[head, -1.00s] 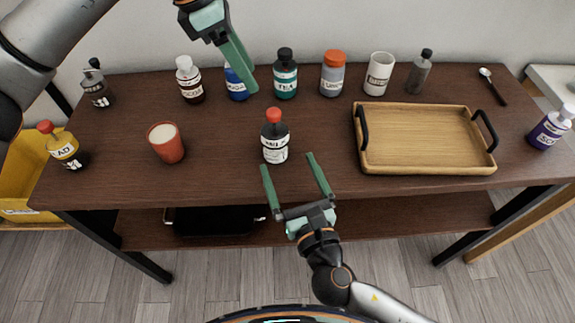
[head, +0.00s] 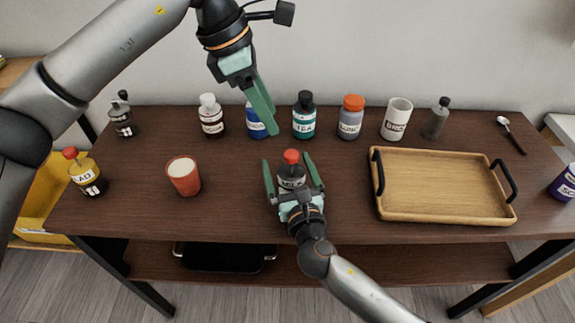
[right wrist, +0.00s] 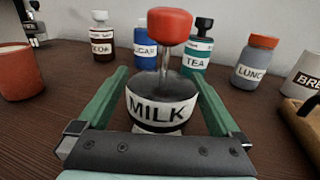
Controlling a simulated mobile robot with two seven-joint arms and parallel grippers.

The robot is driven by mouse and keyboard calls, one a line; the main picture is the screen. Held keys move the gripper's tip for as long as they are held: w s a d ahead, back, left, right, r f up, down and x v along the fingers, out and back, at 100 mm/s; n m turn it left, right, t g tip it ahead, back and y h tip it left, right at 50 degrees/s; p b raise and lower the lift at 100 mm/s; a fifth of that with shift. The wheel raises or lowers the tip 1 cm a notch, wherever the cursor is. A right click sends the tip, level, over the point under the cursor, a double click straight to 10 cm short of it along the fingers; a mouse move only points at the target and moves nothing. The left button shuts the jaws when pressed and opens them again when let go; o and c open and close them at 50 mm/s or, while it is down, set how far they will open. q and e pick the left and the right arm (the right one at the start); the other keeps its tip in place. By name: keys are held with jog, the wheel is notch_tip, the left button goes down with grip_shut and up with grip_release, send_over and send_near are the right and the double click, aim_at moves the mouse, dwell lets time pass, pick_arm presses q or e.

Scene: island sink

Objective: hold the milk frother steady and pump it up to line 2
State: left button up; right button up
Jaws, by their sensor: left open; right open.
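The milk frother (head: 291,181), with a MILK label, a metal rod and a red knob, stands upright on the dark wooden table. In the right wrist view the frother (right wrist: 163,112) shows its knob raised, with the rod visible beneath it. My right gripper (head: 288,161) is open, one finger on each side of the frother's body; in the right wrist view gaps seem to show beside both fingers (right wrist: 160,74). My left gripper (head: 264,112) is open and empty, pointing down over the back of the table, behind the frother and left of it. Line marks are not readable.
Labelled bottles, including blue (head: 255,124), teal (head: 304,118) and orange-capped grey (head: 350,119), stand along the back. A red cup (head: 184,178) is left of the frother. A wooden tray (head: 445,217) is to its right. Bare tabletop lies between cup and frother.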

jog(key=shift+c, duration=0.2)
jog(key=c, duration=1.4)
dwell(1.0)
